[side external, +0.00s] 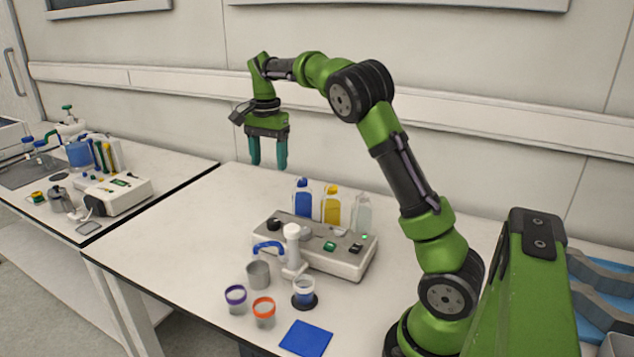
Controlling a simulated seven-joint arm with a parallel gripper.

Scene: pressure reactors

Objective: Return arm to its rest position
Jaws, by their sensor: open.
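My gripper (268,153) hangs above the back part of the white table, pointing down. Its two teal fingers are apart with nothing between them. My arm is raised and bent, reaching to the left from its base at the right. The gripper is up and to the left of a grey reactor unit (330,262) with a white tap-like post (292,250) and a blue handle (268,246). Three bottles, blue (303,200), yellow (331,207) and clear (361,213), stand behind the unit.
In front of the unit are a grey cup (258,274), a purple-rimmed jar (235,299), an orange-rimmed jar (263,312), a jar on a dark base (304,292) and a blue pad (306,338). The table's left part is clear. A second bench (180,165) with equipment stands left.

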